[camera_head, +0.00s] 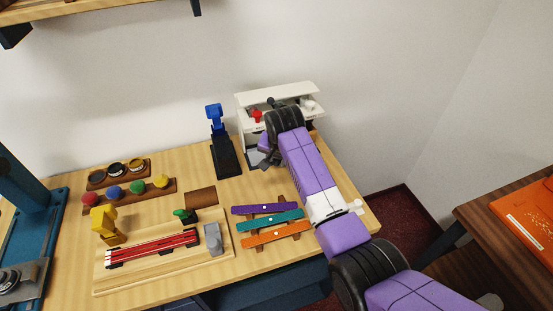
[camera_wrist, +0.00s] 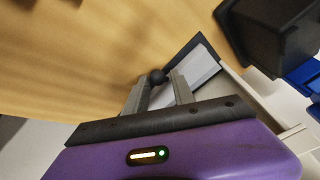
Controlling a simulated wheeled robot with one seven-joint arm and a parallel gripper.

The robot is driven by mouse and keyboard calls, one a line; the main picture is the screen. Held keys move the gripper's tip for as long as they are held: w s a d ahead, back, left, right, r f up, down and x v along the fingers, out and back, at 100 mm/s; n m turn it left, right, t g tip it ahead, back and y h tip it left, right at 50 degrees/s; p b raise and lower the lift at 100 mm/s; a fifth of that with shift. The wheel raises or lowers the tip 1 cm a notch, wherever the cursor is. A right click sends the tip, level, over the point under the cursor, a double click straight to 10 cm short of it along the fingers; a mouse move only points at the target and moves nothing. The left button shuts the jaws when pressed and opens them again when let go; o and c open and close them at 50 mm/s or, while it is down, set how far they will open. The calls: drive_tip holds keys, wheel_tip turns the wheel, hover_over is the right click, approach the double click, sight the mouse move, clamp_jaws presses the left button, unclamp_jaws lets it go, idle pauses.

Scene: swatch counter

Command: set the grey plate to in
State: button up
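A light grey plate with a dark frame (camera_wrist: 197,66) lies just past my fingertips in the wrist view. In the head view a grey flat piece (camera_head: 254,157), apparently the same plate, sits low at the front of the white cabinet (camera_head: 307,125), partly hidden by my arm. A dark round knob (camera_wrist: 157,75) shows between my fingers' tips. My gripper (camera_wrist: 159,82) is open, with a finger on either side of the knob and small gaps showing. Whether the knob joins the plate I cannot tell. In the head view my gripper (camera_head: 264,148) is mostly hidden behind my wrist.
A blue lever on a black base (camera_head: 224,158) stands left of the cabinet. Purple, teal and orange bars (camera_head: 270,218) lie in front. A wooden board (camera_head: 130,272) carries a red rail and a grey block (camera_head: 213,239). Colored knobs stand at the left.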

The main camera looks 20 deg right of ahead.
drive_tip(key=v, duration=0.7)
drive_tip(key=shift+r, duration=0.3)
drive_tip(key=shift+s, duration=0.1)
